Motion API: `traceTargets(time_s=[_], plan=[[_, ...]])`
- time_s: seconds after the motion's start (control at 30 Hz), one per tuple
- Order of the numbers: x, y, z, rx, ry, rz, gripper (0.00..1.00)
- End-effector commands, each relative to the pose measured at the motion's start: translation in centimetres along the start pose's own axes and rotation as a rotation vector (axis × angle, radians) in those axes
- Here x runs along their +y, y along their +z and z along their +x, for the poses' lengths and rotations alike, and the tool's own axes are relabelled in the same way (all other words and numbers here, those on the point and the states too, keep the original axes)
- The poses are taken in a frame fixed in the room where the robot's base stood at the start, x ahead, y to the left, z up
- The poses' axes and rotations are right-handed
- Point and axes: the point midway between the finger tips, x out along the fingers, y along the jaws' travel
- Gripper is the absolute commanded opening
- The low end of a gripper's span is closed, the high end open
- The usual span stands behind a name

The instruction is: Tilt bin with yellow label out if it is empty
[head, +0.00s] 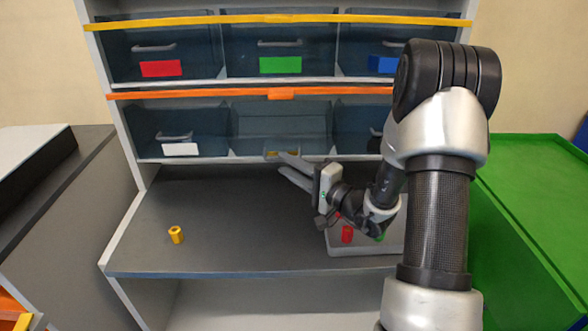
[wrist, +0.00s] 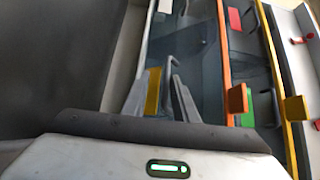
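The bin with the yellow label (head: 282,120) is the middle one in the lower row of dark see-through bins. Its yellow label (head: 283,153) is partly covered by my fingers in the head view. The label also shows in the wrist view (wrist: 153,92), beside a grey handle. My gripper (head: 281,161) is at the lower front of this bin, with its two fingers apart. In the wrist view my fingers (wrist: 160,85) straddle the label and handle area; I cannot tell if they touch. I cannot clearly see whether the bin holds anything.
Bins with red (head: 161,68), green (head: 280,65) and blue (head: 384,64) labels stand above. The white-label bin (head: 180,149) is left. An orange rail (head: 230,94) runs above the lower row. A yellow piece (head: 176,234) and a grey tray (head: 365,244) with small parts stand on the shelf.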

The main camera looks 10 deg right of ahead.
Motion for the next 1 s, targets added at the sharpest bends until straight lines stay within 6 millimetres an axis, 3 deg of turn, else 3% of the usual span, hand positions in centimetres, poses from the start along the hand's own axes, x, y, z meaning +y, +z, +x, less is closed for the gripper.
traceTargets(time_s=[0.17, 0.27, 0.7, 1.0], plan=[[-0.1, -0.1, -1.5, 0.003, 0.002, 0.001, 0.26], [-0.1, -0.1, -3.4, 0.005, 0.002, 0.001, 0.26], [0.0, -0.1, -13.9, 0.005, 0.003, 0.001, 0.26], [0.0, 0.0, -17.2, 0.002, 0.001, 0.001, 0.26]])
